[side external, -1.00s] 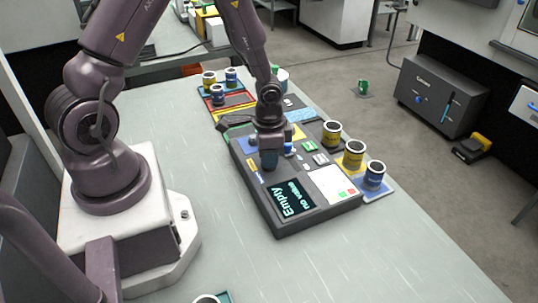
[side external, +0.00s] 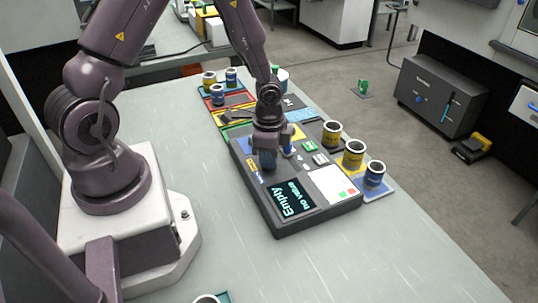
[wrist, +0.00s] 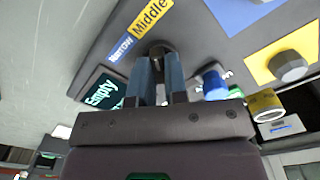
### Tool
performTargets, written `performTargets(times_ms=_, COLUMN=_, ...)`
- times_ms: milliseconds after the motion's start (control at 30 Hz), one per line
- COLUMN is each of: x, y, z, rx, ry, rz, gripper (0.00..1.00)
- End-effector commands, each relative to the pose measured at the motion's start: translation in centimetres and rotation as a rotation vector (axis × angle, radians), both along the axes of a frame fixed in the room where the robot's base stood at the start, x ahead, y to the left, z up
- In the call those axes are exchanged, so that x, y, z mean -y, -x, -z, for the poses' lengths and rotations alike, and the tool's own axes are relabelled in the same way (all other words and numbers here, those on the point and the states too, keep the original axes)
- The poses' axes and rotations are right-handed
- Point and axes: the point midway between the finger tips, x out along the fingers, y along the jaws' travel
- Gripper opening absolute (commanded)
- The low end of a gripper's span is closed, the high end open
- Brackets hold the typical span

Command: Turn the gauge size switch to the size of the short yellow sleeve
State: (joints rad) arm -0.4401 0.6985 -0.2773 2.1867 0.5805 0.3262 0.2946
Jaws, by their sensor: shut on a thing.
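My gripper (wrist: 160,68) is shut on the dark size switch (wrist: 161,48) on the gauge's top. In the side view my gripper (side external: 269,165) points down at the console and hides the switch. In the wrist view a blue "Narrow" label (wrist: 121,47) and a yellow "Middle" label (wrist: 152,16) lie beside the switch; its exact setting is not clear. The gauge screen (side external: 293,199) reads "Empty, no value". Yellow sleeves stand at the console's right side, one farther back (side external: 331,134) and one nearer (side external: 353,154). Another yellow sleeve (side external: 209,78) stands at the back left.
A blue sleeve (side external: 375,175) stands at the right front. Two blue sleeves (side external: 231,77) (side external: 217,95) stand at the back left by coloured trays. The wrist view also shows a grey knob (wrist: 289,67) on a yellow patch. The table in front of the gauge is mostly clear.

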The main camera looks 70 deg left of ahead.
Motion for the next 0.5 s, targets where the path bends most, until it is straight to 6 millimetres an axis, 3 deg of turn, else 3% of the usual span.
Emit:
performTargets(times_ms=100, x=-0.01, y=0.03, z=-0.08, rx=-0.001, ry=-0.002, rz=0.006, gripper=0.00)
performTargets(times_ms=133, x=-0.01, y=0.03, z=-0.08, rx=-0.001, ry=-0.002, rz=0.006, gripper=0.18)
performTargets(times_ms=233, x=0.00, y=0.02, z=-0.06, rx=-0.001, ry=-0.002, rz=0.004, gripper=0.39)
performTargets(times_ms=500, x=-0.01, y=-0.01, z=-0.08, rx=0.001, ry=-0.001, rz=0.002, gripper=0.39)
